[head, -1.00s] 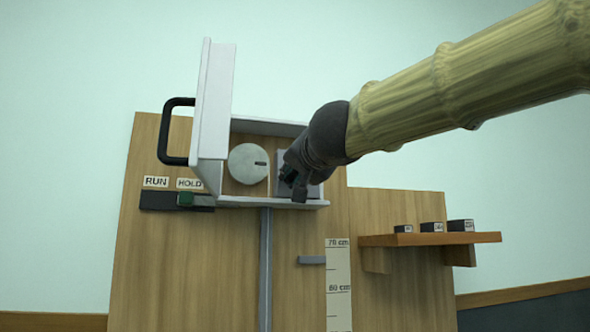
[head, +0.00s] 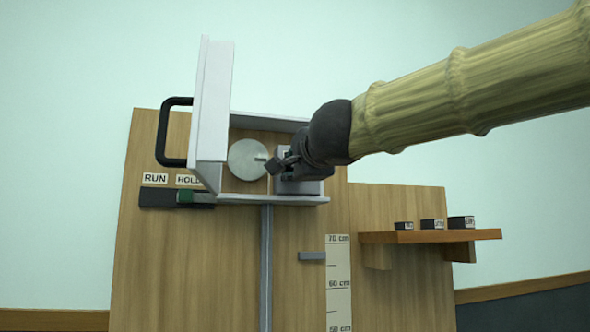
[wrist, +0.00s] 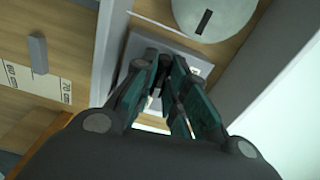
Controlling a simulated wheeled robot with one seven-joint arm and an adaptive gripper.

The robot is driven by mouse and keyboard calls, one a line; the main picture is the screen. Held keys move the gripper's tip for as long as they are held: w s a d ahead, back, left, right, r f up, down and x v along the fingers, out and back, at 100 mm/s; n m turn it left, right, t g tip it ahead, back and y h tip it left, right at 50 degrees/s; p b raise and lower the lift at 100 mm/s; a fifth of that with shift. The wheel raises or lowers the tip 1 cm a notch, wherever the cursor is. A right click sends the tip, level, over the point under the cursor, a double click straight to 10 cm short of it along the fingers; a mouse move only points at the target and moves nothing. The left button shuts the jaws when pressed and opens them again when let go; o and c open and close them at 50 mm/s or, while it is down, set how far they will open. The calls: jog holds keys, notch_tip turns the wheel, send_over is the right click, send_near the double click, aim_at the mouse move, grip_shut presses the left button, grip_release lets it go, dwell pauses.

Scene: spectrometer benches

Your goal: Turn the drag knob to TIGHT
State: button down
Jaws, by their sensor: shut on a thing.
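The drag knob sits on a grey plate at the right side of the open housing; the plate shows in the head view (head: 305,187) and in the wrist view (wrist: 201,68). My gripper (head: 276,163) is in front of this plate, its fingers now pointing left toward the round disc. In the wrist view my gripper (wrist: 168,66) has its fingertips close together over the plate, shut on the knob. The knob itself is almost wholly hidden by the fingers. No TIGHT mark can be read; pale patches show between the fingers.
A pale round disc (head: 247,160) with a dark slot is beside the plate. The open white door (head: 211,110) with a black handle (head: 162,132) stands at the left. A RUN/HOLD slider (head: 185,197), a height scale (head: 338,280) and a shelf (head: 430,238) with small blocks are around.

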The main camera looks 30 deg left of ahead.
jog(key=shift+m, duration=0.5)
jog(key=c, duration=1.4)
grip_release()
jog(key=shift+c, duration=0.2)
jog(key=shift+d, duration=0.1)
jog(key=v, duration=1.2)
